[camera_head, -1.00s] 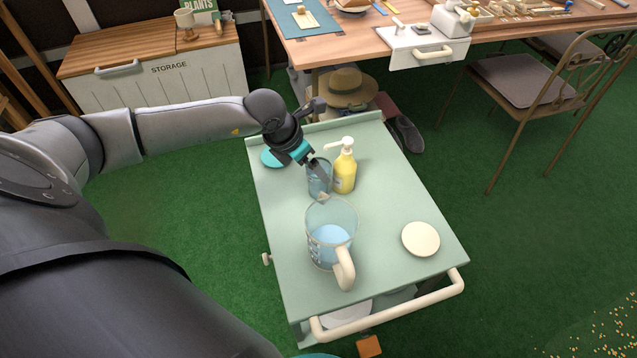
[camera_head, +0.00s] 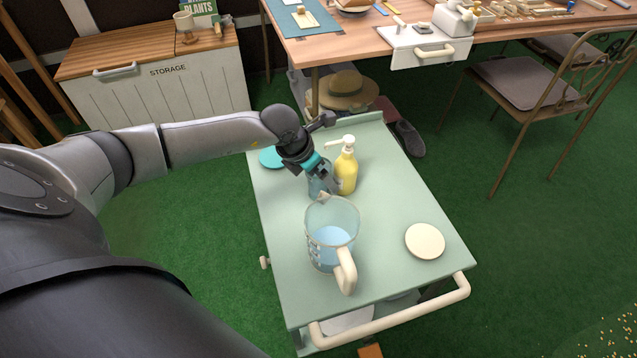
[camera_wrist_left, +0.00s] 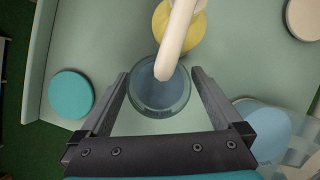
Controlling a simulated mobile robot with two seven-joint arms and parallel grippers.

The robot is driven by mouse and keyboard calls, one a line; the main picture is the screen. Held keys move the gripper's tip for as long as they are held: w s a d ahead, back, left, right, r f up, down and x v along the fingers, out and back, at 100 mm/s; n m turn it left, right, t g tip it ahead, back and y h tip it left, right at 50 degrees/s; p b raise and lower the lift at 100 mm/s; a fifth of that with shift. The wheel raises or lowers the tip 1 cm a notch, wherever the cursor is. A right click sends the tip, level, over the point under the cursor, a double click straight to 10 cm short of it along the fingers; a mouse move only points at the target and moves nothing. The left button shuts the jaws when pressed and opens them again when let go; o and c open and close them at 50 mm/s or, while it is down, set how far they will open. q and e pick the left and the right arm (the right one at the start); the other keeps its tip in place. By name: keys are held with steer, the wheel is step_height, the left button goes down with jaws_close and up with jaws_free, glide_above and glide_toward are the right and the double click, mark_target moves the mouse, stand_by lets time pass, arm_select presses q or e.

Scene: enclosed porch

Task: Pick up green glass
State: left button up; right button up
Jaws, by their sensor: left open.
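A translucent blue-green glass (camera_head: 314,188) stands on the pale green cart top, left of a yellow pump bottle (camera_head: 347,174). My left gripper (camera_head: 332,188) is open, tilted down over the glass and partly hiding it. In the left wrist view the glass (camera_wrist_left: 148,102) is seen from above, between the two open fingers (camera_wrist_left: 160,74). The bottle's cream spout (camera_wrist_left: 174,48) crosses over part of the glass's rim. I cannot tell whether the fingers touch the glass. My right gripper is not in view.
A clear pitcher (camera_head: 344,213) with blue liquid and a cream handle stands in front of the glass on the cart (camera_head: 386,280). A cream disc (camera_head: 425,241) lies at right, a teal disc (camera_head: 270,157) at back left. The cart's right middle is clear.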

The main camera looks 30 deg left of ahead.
arm_select(q)
jaws_close()
stand_by(0.8)
